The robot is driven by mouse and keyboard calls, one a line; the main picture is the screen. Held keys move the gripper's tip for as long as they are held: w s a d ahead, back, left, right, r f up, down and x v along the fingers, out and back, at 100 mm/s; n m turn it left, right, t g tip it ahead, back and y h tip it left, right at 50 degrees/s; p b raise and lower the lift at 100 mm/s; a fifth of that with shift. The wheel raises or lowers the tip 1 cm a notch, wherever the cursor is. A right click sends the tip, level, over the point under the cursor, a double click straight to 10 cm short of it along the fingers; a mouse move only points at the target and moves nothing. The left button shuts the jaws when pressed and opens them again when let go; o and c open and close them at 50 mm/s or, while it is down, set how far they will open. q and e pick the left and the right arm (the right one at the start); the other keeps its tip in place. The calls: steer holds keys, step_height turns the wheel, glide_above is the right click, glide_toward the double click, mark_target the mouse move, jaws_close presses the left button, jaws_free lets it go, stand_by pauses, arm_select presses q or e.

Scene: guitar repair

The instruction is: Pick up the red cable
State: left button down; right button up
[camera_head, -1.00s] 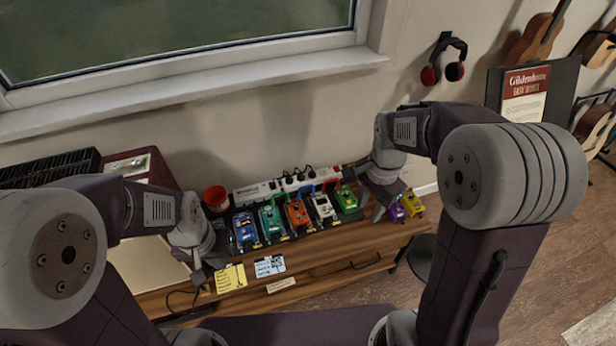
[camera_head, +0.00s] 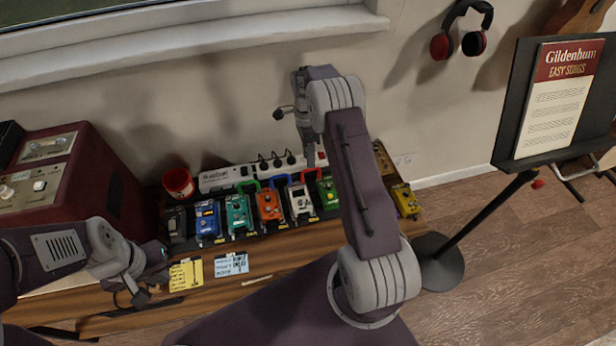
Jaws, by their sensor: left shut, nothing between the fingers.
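The red cable (camera_head: 311,173) is a small loop at the back of the pedal row, between the white pedal (camera_head: 300,201) and the green pedal (camera_head: 328,193). It is small in the view, and my right arm passes just to its right. My left gripper (camera_head: 140,292) is shut and empty at the left part of the bench, left of the yellow note.
Blue (camera_head: 208,222), teal (camera_head: 238,215) and orange (camera_head: 268,206) pedals stand left of the white one. A power strip (camera_head: 230,178) and red cup (camera_head: 178,183) are behind. A yellow pedal (camera_head: 405,200) is right of my arm. A music stand (camera_head: 515,110) stands at right.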

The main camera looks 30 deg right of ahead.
steer(key=f, duration=0.2)
steer(key=s+f, duration=0.1)
steer(key=f, duration=0.2)
steer(key=s+f+b, duration=0.1)
steer(key=f, duration=0.1)
steer(key=shift+f, duration=0.25)
steer(key=shift+a+f, duration=0.1)
steer(key=shift+f, duration=0.45)
steer(key=shift+r, duration=0.1)
jaws_close()
